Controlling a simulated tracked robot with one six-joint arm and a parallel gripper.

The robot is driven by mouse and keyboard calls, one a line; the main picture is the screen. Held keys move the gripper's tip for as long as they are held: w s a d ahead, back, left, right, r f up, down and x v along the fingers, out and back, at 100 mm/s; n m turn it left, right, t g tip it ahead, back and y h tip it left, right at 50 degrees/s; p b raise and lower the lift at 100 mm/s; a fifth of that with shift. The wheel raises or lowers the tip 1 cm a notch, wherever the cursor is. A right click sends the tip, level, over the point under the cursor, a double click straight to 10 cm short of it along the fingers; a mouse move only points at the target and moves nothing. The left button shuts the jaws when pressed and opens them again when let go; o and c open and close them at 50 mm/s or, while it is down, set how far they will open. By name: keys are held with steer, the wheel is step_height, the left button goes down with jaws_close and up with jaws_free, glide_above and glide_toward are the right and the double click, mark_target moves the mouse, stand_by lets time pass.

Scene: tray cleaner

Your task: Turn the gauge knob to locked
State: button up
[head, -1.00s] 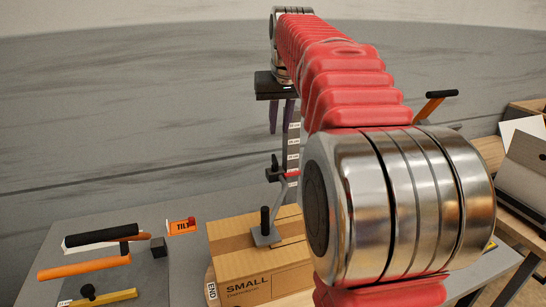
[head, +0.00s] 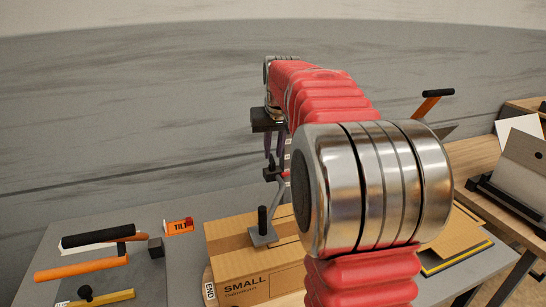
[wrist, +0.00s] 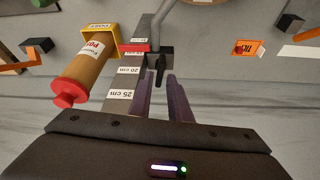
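The gauge is an upright post with centimetre labels (wrist: 125,82) and a grey bent rod. Its black knob (wrist: 160,65) sits on a dark clamp by the post, and it also shows in the head view (head: 270,173). My gripper (wrist: 164,82) has two purple fingers, parted by a narrow gap, with their tips close to the knob. In the head view my gripper (head: 273,156) points down just above the knob. I cannot tell whether the fingers touch it. My arm hides much of the post in the head view.
A cardboard box marked SMALL (head: 250,255) stands below the gauge. An orange TILT tag (head: 179,226) and orange-handled tools (head: 82,268) lie left.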

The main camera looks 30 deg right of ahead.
mark_target(273, 158)
steer(key=shift+x, duration=1.7)
steer(key=shift+c, duration=0.4)
jaws_close()
steer(key=shift+d, duration=0.1)
